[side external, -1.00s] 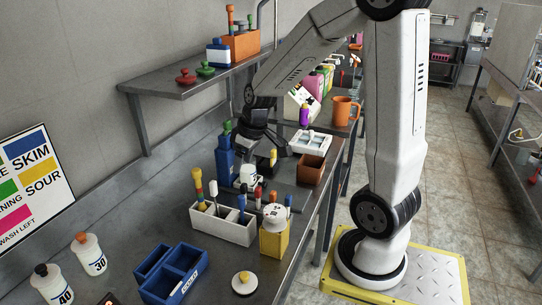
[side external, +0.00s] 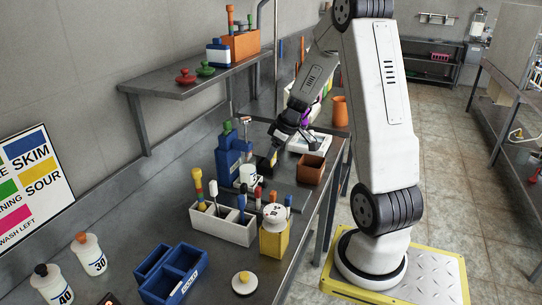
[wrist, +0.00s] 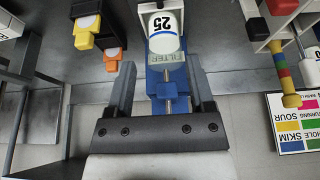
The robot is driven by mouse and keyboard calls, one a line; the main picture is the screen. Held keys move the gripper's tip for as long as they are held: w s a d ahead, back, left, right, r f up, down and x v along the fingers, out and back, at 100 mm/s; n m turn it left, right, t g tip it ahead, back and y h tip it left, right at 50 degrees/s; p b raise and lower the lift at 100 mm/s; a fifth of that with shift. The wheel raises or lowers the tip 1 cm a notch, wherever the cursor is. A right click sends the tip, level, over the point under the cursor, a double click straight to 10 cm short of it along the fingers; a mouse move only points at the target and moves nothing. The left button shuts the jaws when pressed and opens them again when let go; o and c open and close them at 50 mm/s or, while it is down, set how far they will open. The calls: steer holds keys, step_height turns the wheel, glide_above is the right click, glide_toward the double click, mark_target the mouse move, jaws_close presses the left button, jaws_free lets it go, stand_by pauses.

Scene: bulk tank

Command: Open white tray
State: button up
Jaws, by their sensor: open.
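A white tray (side external: 313,142) with compartments lies toward the far end of the bench in the side view, partly hidden behind my gripper. Another white tray (side external: 222,228), divided and holding upright tools, stands nearer. My gripper (side external: 272,152) hangs over the bench between the blue stand and the far white tray. In the wrist view my gripper (wrist: 163,85) has its jaws wide apart. A blue part labelled FILTER (wrist: 165,72) shows between them, with a white container marked 25 (wrist: 163,40) beyond; contact cannot be told.
The blue stand (side external: 228,155) is left of my gripper, and a brown box (side external: 311,170) is to its right. A yellow container (side external: 274,240) stands beside the nearer white tray. Blue bins (side external: 172,275) and white bottles (side external: 90,252) are in front. A shelf (side external: 190,82) overhangs the left.

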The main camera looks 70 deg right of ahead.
glide_toward(266, 183)
steer(key=f, duration=0.1)
steer(key=shift+w+f, duration=0.2)
steer(key=shift+w, duration=0.2)
steer(key=shift+w+f, duration=0.1)
steer(key=shift+f, duration=0.05)
steer(key=shift+x, duration=3.75)
jaws_close()
